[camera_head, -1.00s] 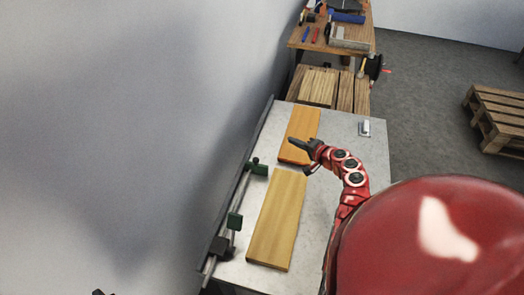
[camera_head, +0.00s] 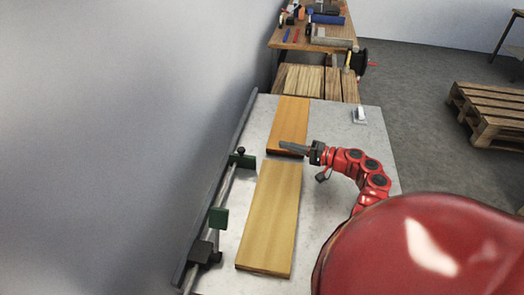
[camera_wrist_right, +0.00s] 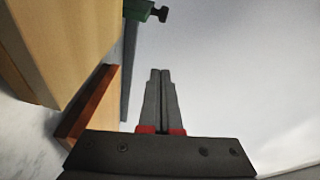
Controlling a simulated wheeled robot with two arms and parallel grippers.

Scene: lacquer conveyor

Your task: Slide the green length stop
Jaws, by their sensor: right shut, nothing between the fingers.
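A second green stop (camera_head: 218,217) sits on the same rail, closer to me. In the right wrist view a green stop (camera_wrist_right: 140,10) with a dark knob shows at the top, beyond the fingertips. My right gripper (camera_head: 283,145) is shut and empty, near the gap between the boards, to the right of the farther stop and apart from it. My left gripper is not in view.
A long light board (camera_head: 270,220) lies on the grey table beside the rail. An orange board (camera_head: 292,112) lies beyond it. A small white-and-grey item (camera_head: 360,115) is at the far right corner. A dark block (camera_head: 203,254) is on the rail's near end. The table's right side is mostly bare.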

